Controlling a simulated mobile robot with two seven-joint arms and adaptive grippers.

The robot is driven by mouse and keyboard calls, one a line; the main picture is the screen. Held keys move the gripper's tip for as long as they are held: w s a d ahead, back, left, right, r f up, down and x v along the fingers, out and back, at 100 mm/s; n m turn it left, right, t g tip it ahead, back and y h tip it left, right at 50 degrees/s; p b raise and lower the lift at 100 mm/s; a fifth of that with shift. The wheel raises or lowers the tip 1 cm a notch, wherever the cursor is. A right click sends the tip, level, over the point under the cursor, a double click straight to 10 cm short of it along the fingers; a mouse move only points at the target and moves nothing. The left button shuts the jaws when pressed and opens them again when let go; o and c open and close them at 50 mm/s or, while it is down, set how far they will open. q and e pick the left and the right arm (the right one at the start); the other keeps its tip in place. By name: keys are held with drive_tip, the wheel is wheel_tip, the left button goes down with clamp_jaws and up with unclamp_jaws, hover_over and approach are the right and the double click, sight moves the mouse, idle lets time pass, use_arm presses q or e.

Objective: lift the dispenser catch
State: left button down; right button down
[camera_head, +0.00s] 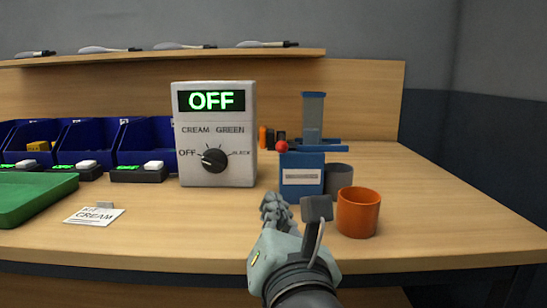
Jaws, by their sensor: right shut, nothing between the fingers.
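The dispenser is a blue unit with a grey-blue upright column (313,112) at its back and a blue front box (302,181) bearing a pale label. A red ball-shaped knob (281,146) sits at the box's upper left; I take it to be part of the catch, but how it attaches is too small to tell. My right gripper (297,207) is in front of the blue box, low and near the table's front. It is shut with nothing held, and appears apart from the knob. My left gripper is out of view.
An orange cup (358,213) stands just right of my right gripper, with a grey cup (338,179) behind it. A control box (215,135) reading OFF stands left of the dispenser. Blue bins (147,139), a green tray (40,195) and a CREAM card (93,215) are left. The table's right side is clear.

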sight(281, 141)
drive_tip(key=shift+s, duration=0.15)
drive_tip(key=w, duration=0.3)
drive_tip(key=w+a, duration=0.1)
drive_tip(key=w, duration=0.6)
drive_tip(key=shift+a+r, duration=0.25)
drive_tip(key=shift+r, duration=0.1)
drive_tip(key=shift+s+d+r, duration=0.25)
drive_tip(key=shift+d+r, duration=0.1)
drive_tip(key=shift+r, duration=0.25)
drive_tip(key=shift+s+d+r, duration=0.25)
drive_tip(key=shift+d+r, duration=0.05)
drive_tip(key=shift+r, duration=0.3)
drive_tip(key=shift+s+d+r+p, duration=0.15)
drive_tip(key=shift+d+r+p, duration=0.15)
drive_tip(key=shift+r, duration=0.1)
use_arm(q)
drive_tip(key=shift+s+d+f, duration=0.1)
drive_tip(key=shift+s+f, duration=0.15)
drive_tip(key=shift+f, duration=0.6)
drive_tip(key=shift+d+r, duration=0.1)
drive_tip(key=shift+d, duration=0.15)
use_arm(e)
drive_tip(key=shift+r, duration=0.1)
